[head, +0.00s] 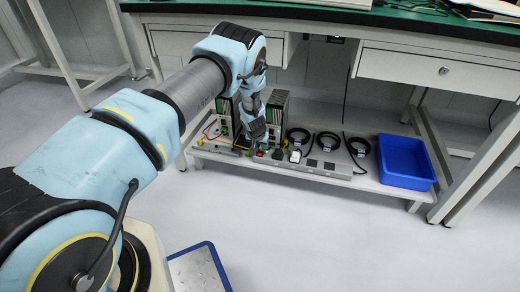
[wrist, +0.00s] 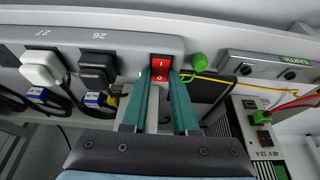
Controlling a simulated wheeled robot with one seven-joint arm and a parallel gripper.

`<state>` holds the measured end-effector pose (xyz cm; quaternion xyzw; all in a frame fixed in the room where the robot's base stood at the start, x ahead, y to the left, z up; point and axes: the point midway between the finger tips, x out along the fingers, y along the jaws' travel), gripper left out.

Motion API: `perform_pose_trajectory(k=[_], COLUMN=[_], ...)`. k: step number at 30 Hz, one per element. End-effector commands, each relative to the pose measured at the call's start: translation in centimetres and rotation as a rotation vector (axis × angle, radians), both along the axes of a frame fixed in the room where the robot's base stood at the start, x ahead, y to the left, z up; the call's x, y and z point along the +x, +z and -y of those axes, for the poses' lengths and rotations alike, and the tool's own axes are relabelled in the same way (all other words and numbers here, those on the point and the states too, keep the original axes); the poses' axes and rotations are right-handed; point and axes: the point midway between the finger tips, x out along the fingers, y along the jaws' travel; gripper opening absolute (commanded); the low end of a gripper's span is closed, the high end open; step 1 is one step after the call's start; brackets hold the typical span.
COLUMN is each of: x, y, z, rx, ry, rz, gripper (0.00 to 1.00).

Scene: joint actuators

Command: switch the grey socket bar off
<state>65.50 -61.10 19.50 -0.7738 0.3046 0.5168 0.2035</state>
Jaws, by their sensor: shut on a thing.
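The grey socket bar (head: 328,168) lies on the low shelf under the bench. In the wrist view the bar (wrist: 130,43) runs across the upper left. Its red rocker switch (wrist: 160,71), marked I and O, sits at its right end. My gripper (wrist: 161,80) has its two teal fingers at either side of the switch, shut on it. Which way the rocker is tilted I cannot tell.
A white plug (wrist: 42,70) and a black plug (wrist: 97,68) sit in the bar. Black cable coils (head: 327,142) and a blue bin (head: 404,162) stand right on the shelf.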

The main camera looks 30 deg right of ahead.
Motion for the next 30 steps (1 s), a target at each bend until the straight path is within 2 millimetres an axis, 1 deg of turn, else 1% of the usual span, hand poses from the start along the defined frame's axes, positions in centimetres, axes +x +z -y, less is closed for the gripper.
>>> perform_pose_trajectory(k=[12, 22, 30], x=[0.15, 0.42, 0.52], y=[-0.27, -0.52, 0.05], z=[0.33, 0.97, 0.78], rx=[0.015, 0.126, 0.174], ry=[-0.008, -0.01, -0.002], rz=[-0.026, -0.15, -0.189], gripper=[0.0, 0.0, 0.0])
